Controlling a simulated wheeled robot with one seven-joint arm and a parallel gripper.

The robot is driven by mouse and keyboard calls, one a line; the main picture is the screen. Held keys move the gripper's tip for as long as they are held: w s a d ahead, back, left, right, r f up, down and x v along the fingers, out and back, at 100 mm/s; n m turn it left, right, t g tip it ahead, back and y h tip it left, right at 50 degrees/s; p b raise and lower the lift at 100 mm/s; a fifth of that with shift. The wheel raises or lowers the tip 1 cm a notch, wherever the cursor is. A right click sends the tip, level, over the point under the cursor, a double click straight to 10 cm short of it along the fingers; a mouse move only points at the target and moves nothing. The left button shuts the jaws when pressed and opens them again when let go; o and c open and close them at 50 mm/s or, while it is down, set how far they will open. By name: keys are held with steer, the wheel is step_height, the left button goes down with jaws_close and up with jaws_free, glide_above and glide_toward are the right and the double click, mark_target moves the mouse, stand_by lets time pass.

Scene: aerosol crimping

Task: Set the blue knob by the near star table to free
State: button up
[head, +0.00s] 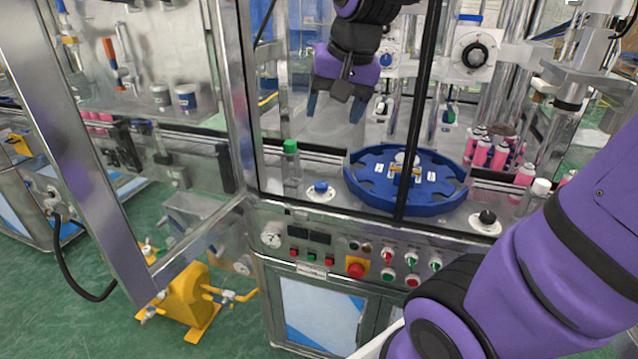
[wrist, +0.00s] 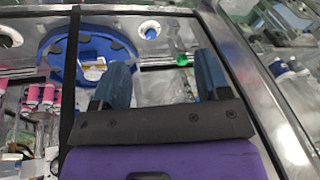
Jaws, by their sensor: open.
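The blue knob (head: 320,188) sits on a round white plate on the machine's front deck, just left of the near blue star table (head: 358,187). I cannot read its plate markings or tell its setting. In the wrist view the knob (wrist: 151,32) shows beyond my fingertips, with the star table (wrist: 54,48) to its left. My gripper (head: 335,107) is open and empty, fingers pointing down, above and behind the knob in the head view. It is apart from the knob. Both fingers of the gripper (wrist: 163,66) show in the wrist view.
A green-capped clear bottle (head: 291,165) stands left of the knob. A black knob (head: 487,218) is on the right. A dark upright post (head: 413,130) crosses in front of the star table. Buttons and a red emergency stop (head: 356,268) line the front panel. Pink cans (head: 490,155) stand at right.

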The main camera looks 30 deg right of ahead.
steer(key=w+d+f+m+g, duration=0.1)
steer(key=w+d+f+m, duration=0.25)
steer(key=w, duration=0.35)
steer(key=w+d+f+m+g, duration=0.1)
steer(key=w+d+f+m, duration=0.1)
steer(key=w+f+m, duration=0.3)
steer(key=m+g, duration=0.2)
steer(key=m, duration=0.3)
glide_toward(321, 184)
steer(key=shift+h, duration=0.3)
steer(key=f, duration=0.9)
steer(key=shift+s+a+f, duration=0.1)
steer(key=shift+s+a, duration=0.05)
steer(key=shift+a, duration=0.15)
steer(key=shift+c, duration=0.2)
steer(key=c, duration=0.9)
